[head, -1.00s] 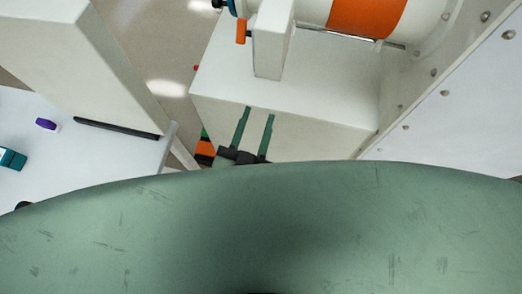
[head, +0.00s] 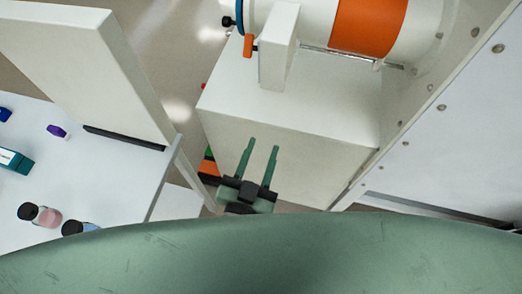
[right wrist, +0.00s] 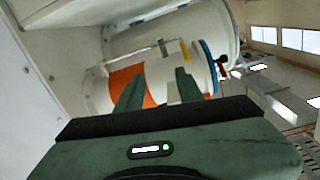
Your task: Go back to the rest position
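My right gripper (head: 259,165) shows in the head view above my green body, in front of the white box-shaped stand. Its two green fingers are apart with nothing between them. In the right wrist view the open fingers (right wrist: 158,90) point toward the white cylinder with an orange band (right wrist: 127,82), without visible contact. My left gripper is in neither view.
The white cylinder with its orange band (head: 368,25) lies above the white stand (head: 290,130). A riveted white panel (head: 450,130) is at the right. At the left, a white table (head: 100,185) holds small bottles (head: 40,214), a teal box (head: 15,160) and a purple item (head: 57,131).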

